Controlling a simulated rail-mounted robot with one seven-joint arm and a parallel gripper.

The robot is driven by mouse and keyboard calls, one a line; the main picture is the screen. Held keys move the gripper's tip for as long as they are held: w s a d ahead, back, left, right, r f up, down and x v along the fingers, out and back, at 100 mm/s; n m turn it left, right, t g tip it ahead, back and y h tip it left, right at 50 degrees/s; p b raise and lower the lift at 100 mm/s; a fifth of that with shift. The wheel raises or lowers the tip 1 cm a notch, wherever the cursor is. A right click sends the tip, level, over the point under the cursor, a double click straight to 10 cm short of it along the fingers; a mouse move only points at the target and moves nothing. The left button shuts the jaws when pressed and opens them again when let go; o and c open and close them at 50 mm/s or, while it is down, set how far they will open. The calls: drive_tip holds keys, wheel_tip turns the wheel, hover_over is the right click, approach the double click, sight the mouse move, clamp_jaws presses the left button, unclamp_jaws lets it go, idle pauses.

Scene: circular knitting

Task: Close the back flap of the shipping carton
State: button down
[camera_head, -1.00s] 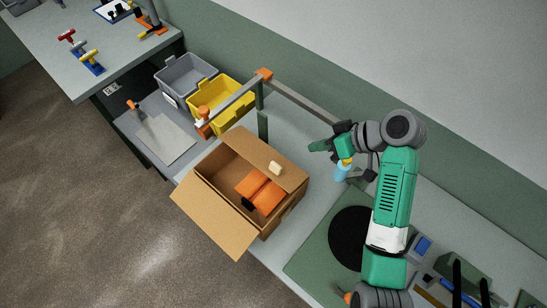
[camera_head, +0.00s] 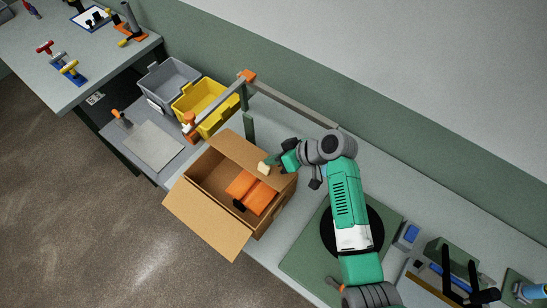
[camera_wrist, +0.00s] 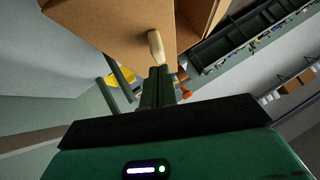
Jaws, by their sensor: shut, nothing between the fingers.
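The brown shipping carton (camera_head: 266,216) stands open on the bench in the head view. Its back flap (camera_head: 236,149) slants along the far side, with the inside still visible in front of it. A pale knob (camera_head: 263,168) sits on this flap; it also shows in the wrist view (camera_wrist: 155,46). The front flap (camera_head: 205,222) is spread outward. An orange item with a black part (camera_head: 252,191) lies inside. My gripper (camera_head: 273,160) is shut and empty, its fingertips close beside the knob. In the wrist view the fingertips (camera_wrist: 158,70) are just below the knob; contact cannot be told.
A grey rail on a green post (camera_head: 250,125) stands behind the carton. A yellow bin (camera_head: 205,101) and a grey bin (camera_head: 170,80) are at the back left. A green mat with a black disc (camera_head: 380,217) lies to the right, under my arm.

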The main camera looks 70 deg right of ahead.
sight(261, 171)
drive_tip(key=shift+f, duration=0.2)
drive_tip(key=shift+a, duration=0.15)
drive_tip(key=a+f+h, duration=0.1)
drive_tip(key=w+a+f+n+g+h+b, duration=0.1)
drive_tip(key=shift+a+f+n+h, duration=0.3)
drive_tip(key=shift+a+f+h, duration=0.05)
drive_tip(key=shift+a+h, duration=0.05)
drive_tip(key=shift+h, duration=0.3)
drive_tip(key=shift+d+r, duration=0.1)
